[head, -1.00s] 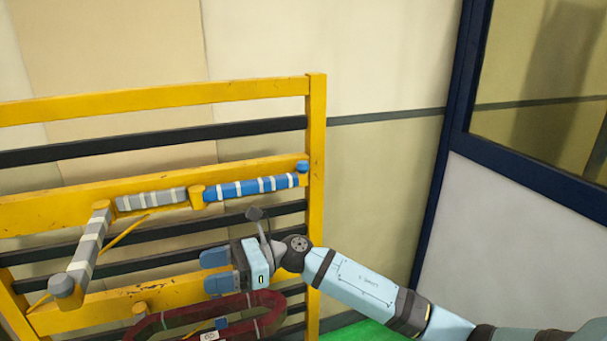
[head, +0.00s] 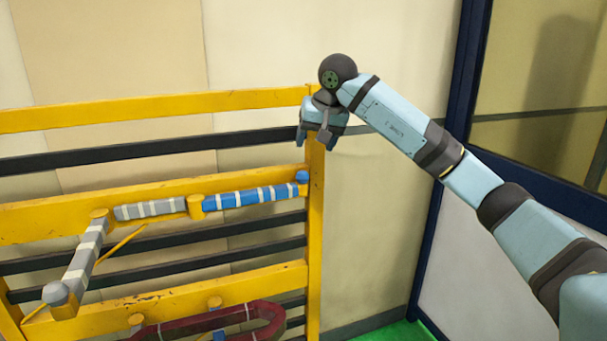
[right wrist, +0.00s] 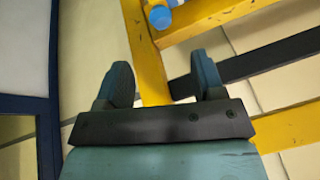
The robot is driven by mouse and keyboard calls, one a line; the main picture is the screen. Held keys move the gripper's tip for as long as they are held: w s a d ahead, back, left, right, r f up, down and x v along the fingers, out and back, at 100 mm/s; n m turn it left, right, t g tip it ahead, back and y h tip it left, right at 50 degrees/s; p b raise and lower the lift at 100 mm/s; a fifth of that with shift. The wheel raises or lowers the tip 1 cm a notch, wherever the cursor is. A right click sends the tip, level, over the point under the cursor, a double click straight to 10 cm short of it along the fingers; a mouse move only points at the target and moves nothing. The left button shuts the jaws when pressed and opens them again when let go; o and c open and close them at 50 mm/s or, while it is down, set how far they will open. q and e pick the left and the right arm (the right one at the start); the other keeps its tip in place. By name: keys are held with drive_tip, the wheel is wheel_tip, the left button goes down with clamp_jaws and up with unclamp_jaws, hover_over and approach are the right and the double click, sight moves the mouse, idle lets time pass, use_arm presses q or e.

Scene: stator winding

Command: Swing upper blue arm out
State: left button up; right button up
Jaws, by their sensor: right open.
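The upper blue arm (head: 250,196), blue with white bands, lies flat along the yellow rack's middle rail, running from a yellow pivot (head: 196,206) to a blue end knob (head: 302,177) near the right post. The knob also shows at the top of the right wrist view (right wrist: 160,16). My right gripper (head: 308,140) is above the knob, by the top of the right post, apart from the arm. In the right wrist view (right wrist: 163,82) its two fingers are spread with nothing held, the yellow post showing between them. My left gripper is not in view.
A grey banded arm (head: 88,250) sticks out toward me at the left, beside a grey segment (head: 150,208) on the rail. A dark red coil (head: 262,318) sits low on the rack. Yellow rails and right post (head: 315,240) border free room before the wall.

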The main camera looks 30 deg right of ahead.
sight(304, 172)
drive_tip(key=p+x, duration=0.1)
drive_tip(key=x, duration=0.9)
drive_tip(key=shift+p, duration=0.35)
drive_tip(key=shift+w+f, duration=0.35)
drive_tip(key=shift+f, duration=0.25)
clamp_jaws()
